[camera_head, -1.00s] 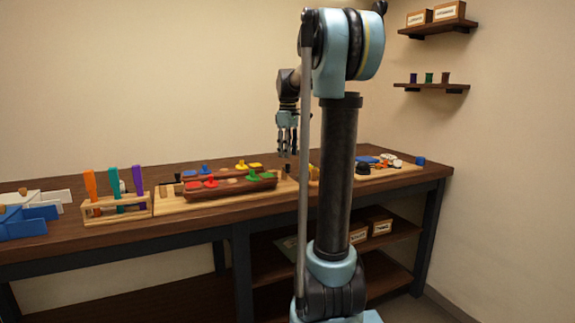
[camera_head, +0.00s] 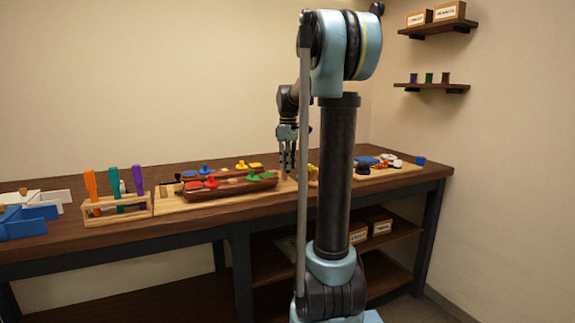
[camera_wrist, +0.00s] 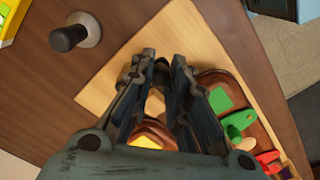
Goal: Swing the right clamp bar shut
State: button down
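The wooden fixture board (camera_head: 170,205) lies on the bench, and it also shows in the wrist view (camera_wrist: 185,30). It bears a brown saddle-shaped piece (camera_head: 232,188) with coloured pads and knobs. My gripper (camera_head: 287,170) is lowered at the board's right end. In the wrist view my gripper (camera_wrist: 160,62) has its two fingers apart, with a dark upright part (camera_wrist: 160,75) between the tips, probably the right clamp bar's handle. Contact cannot be told. The bar itself is mostly hidden by the fingers. A green pad (camera_wrist: 220,98) lies beside the right finger.
A dark knob on a grey disc (camera_wrist: 75,37) stands off the board, left of my gripper in the wrist view. A rack with coloured handles (camera_head: 116,208) and blue blocks (camera_head: 25,225) are on the left. A light board with small parts (camera_head: 385,172) lies on the right.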

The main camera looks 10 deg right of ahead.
jog(key=shift+a, duration=0.1)
jog(key=m, duration=0.1)
jog(key=a+m, duration=0.1)
jog(key=m, duration=0.1)
jog(key=a+m, duration=0.1)
jog(key=shift+w+m, duration=0.25)
jog(key=shift+m, duration=0.05)
jog(key=a+m, duration=0.1)
jog(key=m, duration=0.1)
jog(key=w+a+m, duration=0.1)
jog(key=m, duration=0.1)
jog(key=shift+m, duration=0.3)
jog(key=m, duration=0.1)
jog(key=w+a+m, duration=0.1)
jog(key=m, duration=0.1)
jog(key=shift+w+m, duration=0.15)
jog(key=shift+m, duration=0.15)
jog(key=shift+w+a+m, duration=0.15)
jog(key=shift+w+m, duration=0.2)
jog(key=shift+m, duration=0.45)
jog(key=shift+w+a+m, duration=0.1)
jog(key=shift+w+m, duration=0.25)
jog(key=shift+m, duration=0.45)
jog(key=c, duration=1.5)
grip_release()
jog(key=shift+w, duration=0.1)
jog(key=shift+r, duration=0.1)
